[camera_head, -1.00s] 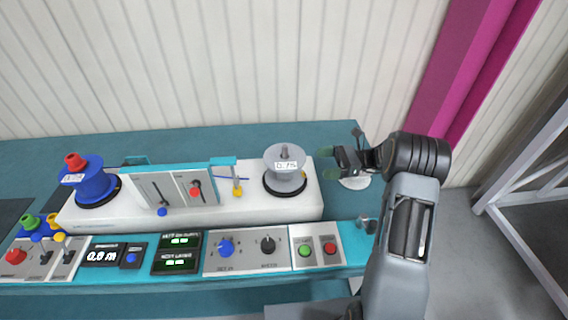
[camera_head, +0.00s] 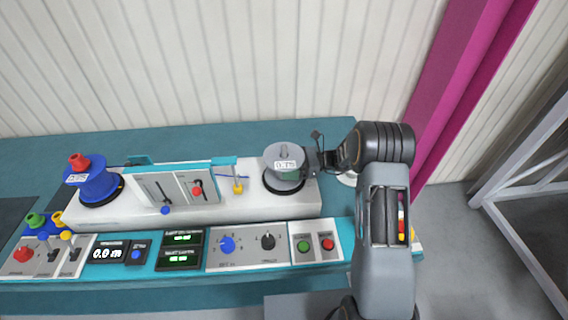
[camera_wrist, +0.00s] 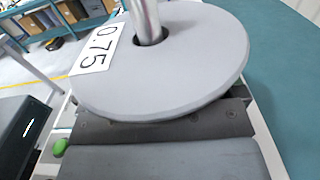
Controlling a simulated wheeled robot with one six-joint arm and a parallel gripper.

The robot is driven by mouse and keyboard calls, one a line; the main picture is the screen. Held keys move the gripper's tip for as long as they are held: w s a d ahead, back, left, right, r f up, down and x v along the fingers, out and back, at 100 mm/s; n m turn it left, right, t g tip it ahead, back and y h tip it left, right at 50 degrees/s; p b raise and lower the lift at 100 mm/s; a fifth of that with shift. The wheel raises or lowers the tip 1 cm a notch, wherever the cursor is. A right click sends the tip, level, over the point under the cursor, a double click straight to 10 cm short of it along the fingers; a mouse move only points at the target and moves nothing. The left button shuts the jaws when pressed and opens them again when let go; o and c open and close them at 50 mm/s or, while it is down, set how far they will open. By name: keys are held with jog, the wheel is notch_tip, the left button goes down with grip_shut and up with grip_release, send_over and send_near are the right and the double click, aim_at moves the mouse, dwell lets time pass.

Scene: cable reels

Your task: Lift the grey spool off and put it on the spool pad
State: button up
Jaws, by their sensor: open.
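The grey spool (camera_head: 284,158) stands upright on a black base ring at the right end of the white machine. A label reading 0.75 is on it. In the wrist view the grey spool (camera_wrist: 170,60) fills the upper middle, with a metal spindle through its centre hole. My gripper (camera_head: 300,163) is open at the spool's right side, its fingers at the spool below the top flange. The flange hides much of the fingers in the wrist view. The spool pad cannot be made out for certain; a white round thing (camera_head: 347,179) is partly hidden behind my arm.
A blue spool (camera_head: 95,184) with a red knob stands at the machine's left end. An upright lever panel (camera_head: 177,188) and a yellow-based post (camera_head: 238,187) stand between the spools. A control panel (camera_head: 245,248) runs along the front. The teal table behind is clear.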

jog(key=shift+a, duration=0.7)
jog(key=c, duration=1.5)
notch_tip(320, 180, up, 18)
jog(key=shift+b, duration=0.5)
jog(key=shift+p, duration=0.7)
